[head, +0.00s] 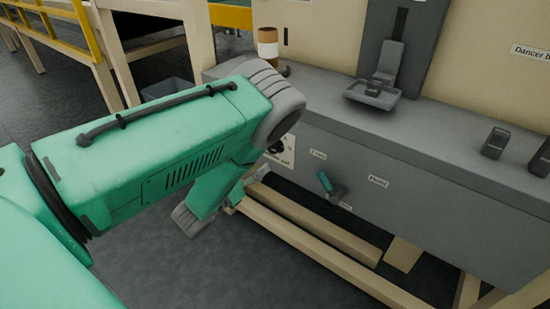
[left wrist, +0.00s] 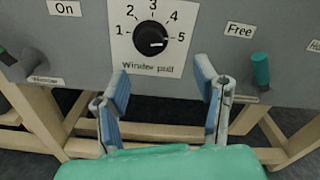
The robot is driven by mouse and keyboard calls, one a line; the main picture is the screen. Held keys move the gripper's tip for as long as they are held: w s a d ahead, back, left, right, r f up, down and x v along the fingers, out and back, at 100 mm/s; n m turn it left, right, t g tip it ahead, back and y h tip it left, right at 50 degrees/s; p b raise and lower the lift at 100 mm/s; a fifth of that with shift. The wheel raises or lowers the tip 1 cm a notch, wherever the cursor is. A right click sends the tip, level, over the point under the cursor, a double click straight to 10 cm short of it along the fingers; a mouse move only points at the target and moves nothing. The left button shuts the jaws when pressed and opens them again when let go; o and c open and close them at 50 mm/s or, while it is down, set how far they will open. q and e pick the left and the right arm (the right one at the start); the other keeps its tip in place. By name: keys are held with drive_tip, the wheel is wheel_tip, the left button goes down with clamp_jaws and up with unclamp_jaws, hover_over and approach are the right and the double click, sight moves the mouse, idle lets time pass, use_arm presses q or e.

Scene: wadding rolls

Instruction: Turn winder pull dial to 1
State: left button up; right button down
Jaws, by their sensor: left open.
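The winder pull dial (left wrist: 150,39) is a black round knob on a white plate marked 1 to 5, on the grey machine front. Its pale mark points right, toward the 5. In the head view the dial plate (head: 284,150) is partly hidden behind my left arm. My left gripper (left wrist: 163,80) is open, its two blue-grey fingers spread below the dial, with nothing between them. The fingers look apart from the knob. In the head view my green left arm covers most of the gripper. My right gripper is in neither view.
A teal-handled lever (left wrist: 260,70) with a Free label (left wrist: 240,30) is right of the dial; it also shows in the head view (head: 325,182). A dark lever (left wrist: 33,61) stands left, near an On label (left wrist: 64,8). Wooden beams (head: 320,235) run below the machine front.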

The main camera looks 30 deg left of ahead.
sight(270, 149)
use_arm(q)
drive_tip(key=w, duration=0.3)
drive_tip(key=w+b, duration=0.1)
drive_tip(key=w, duration=0.2)
drive_tip(key=w+b, duration=0.1)
drive_tip(key=w, duration=0.2)
drive_tip(key=shift+w+a+f, duration=0.1)
drive_tip(key=shift+a+f, duration=0.15)
drive_tip(key=shift+a, duration=0.15)
drive_tip(key=shift+w+d+r, duration=0.1)
drive_tip(key=shift+d+r, duration=0.05)
drive_tip(key=shift+d, duration=0.25)
drive_tip(key=shift+a, duration=0.25)
drive_tip(key=shift+c, duration=1.2)
drive_tip(key=shift+a, duration=0.25)
drive_tip(key=c, duration=0.7)
drive_tip(key=shift+a+f, duration=0.15)
drive_tip(key=shift+f, duration=0.05)
drive_tip(key=shift+c, duration=1)
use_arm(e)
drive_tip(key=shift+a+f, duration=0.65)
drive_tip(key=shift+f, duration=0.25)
